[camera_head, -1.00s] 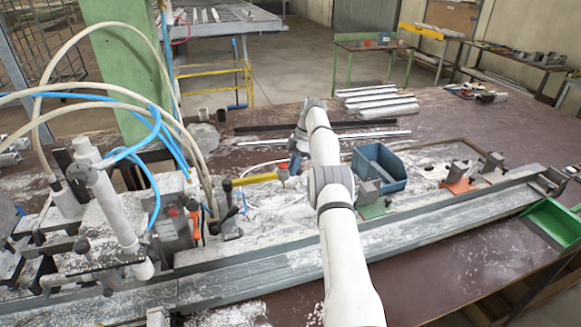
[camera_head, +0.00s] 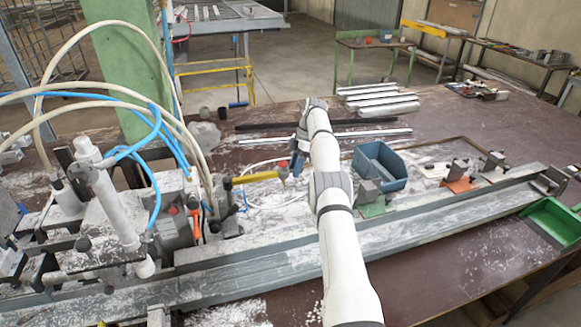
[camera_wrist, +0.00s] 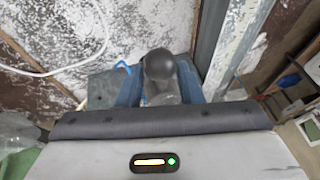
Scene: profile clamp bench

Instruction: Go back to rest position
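My gripper is seen closely in the wrist view (camera_wrist: 160,85). Its two blue fingers stand apart, with a dark round knob (camera_wrist: 159,64) showing between them. I see no clear grip on the knob. In the head view my white arm reaches forward over the bench, and my gripper (camera_head: 296,164) hangs beyond it, partly hidden by the arm. It is close to the tip of a yellow bar (camera_head: 255,178) on the clamp bench. A pale profile bed (camera_head: 250,268) runs along the front of the bench.
A blue bin (camera_head: 380,163) stands just right of my arm, with an orange-based clamp (camera_head: 459,180) farther right. A green tray (camera_head: 553,220) is at the right edge. Hoses and a clamp unit (camera_head: 110,225) crowd the left. Silver profiles (camera_head: 378,101) lie at the back.

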